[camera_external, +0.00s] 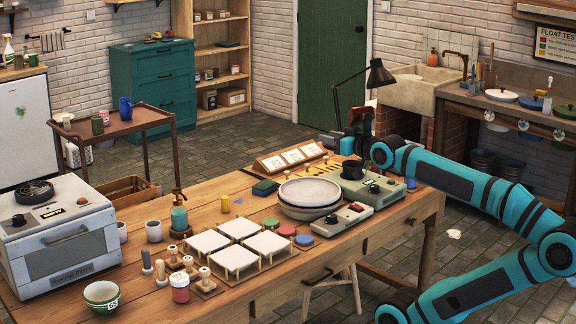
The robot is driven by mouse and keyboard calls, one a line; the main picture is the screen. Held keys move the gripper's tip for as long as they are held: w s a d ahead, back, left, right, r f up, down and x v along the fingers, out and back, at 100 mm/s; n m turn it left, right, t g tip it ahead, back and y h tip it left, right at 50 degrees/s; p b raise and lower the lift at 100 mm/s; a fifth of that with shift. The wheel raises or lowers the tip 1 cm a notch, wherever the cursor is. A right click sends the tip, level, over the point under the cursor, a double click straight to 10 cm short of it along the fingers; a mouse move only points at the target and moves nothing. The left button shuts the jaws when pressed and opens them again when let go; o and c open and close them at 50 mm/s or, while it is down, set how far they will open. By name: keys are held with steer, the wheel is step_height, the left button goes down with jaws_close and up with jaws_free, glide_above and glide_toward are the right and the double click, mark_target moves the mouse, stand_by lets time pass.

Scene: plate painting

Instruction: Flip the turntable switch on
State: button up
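The turntable (310,188) is a round grey disc on the wooden workbench, right of the white tiles. A low grey control box (343,219) stands in front of it, with a red part and dark parts on top. Which part is the switch, and its position, is too small to tell. A grey-green device (385,193) stands right of the turntable. My teal arm reaches in from the right. My gripper (358,128) is above the back of the bench, behind the turntable and clear of the control box. Its fingers are too dark and small to read.
White tiles on stands (208,242) fill the middle of the bench (275,288). Red, green and blue discs lie beside them. A small oven (62,240) stands at the left. A black lamp (380,74) rises near my gripper. A card rack (290,156) stands behind the turntable.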

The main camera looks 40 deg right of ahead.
steer(key=shift+w+d+f, duration=0.1)
steer(key=shift+w+d, duration=0.05)
steer(key=c, duration=0.3)
steer(key=w+d+f+n+g, duration=0.1)
steer(key=w+d+f+n+g+h, duration=0.1)
steer(key=w+d+f+n+g, duration=0.1)
steer(key=shift+w+d+h, duration=0.2)
steer(key=shift+d+h, duration=0.05)
steer(key=shift+h, duration=0.05)
jaws_close()
steer(key=d+f+n+g, duration=0.5)
steer(key=d+n+g, duration=0.1)
steer(key=d+n, duration=0.1)
steer(key=d+f+n+g+y, duration=0.1)
steer(key=d+f+n+g, duration=0.4)
steer(key=d+n, duration=0.3)
steer(key=shift+w+d+f+g+y, duration=0.3)
steer(key=shift+w+d+f+g, duration=0.15)
steer(key=shift+d+g, duration=0.45)
